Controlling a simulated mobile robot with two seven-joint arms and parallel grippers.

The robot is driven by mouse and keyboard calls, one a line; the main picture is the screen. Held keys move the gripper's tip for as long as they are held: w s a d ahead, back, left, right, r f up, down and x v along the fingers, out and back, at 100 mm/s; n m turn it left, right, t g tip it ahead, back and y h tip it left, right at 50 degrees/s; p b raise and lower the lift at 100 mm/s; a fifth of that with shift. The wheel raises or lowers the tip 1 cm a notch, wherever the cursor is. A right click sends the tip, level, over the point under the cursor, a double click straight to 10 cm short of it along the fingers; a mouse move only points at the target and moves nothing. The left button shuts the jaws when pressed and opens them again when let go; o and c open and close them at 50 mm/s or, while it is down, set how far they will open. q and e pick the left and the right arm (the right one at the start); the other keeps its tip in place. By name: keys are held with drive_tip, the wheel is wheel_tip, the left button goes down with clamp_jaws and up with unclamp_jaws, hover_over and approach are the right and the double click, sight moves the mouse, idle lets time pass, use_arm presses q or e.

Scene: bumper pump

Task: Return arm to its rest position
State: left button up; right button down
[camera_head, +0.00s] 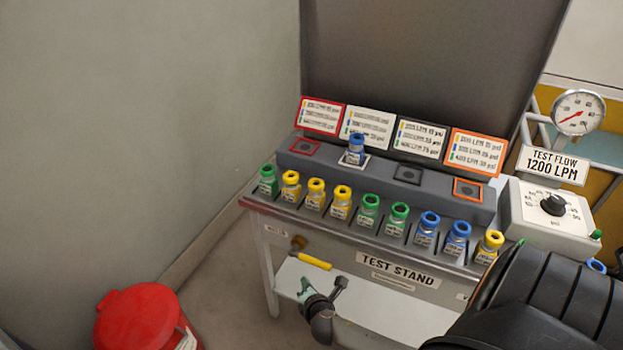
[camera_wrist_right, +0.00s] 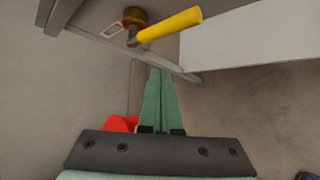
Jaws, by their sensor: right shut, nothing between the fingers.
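My right gripper (camera_head: 305,289) is low in front of the test stand (camera_head: 395,283), just below the yellow-handled valve (camera_head: 312,260). In the right wrist view its green fingers (camera_wrist_right: 160,90) lie together, with nothing between them. The yellow handle also shows there (camera_wrist_right: 170,25), above the fingertips and apart from them. A black part of my arm fills the lower right of the head view and covers the stand's right front. My left gripper is not in view.
Several bottles with green, yellow and blue tops line the stand's front. A blue-topped bottle (camera_head: 355,150) stands in the white-framed slot. A flow dial box (camera_head: 552,215) and gauge (camera_head: 578,112) are at right. A red bin (camera_head: 140,318) stands lower left; floor between is clear.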

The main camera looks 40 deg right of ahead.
drive_tip(key=shift+s+a+r, duration=0.2)
drive_tip(key=shift+a+r, duration=0.25)
idle(0.3)
drive_tip(key=s+a+r+m+y, duration=0.3)
drive_tip(key=s+a+m+y, duration=0.4)
drive_tip(key=s+a+m, duration=0.7)
drive_tip(key=a+m, duration=0.2)
drive_tip(key=m, duration=0.1)
drive_tip(key=shift+a+r+y, duration=0.15)
drive_tip(key=shift+a+y, duration=0.15)
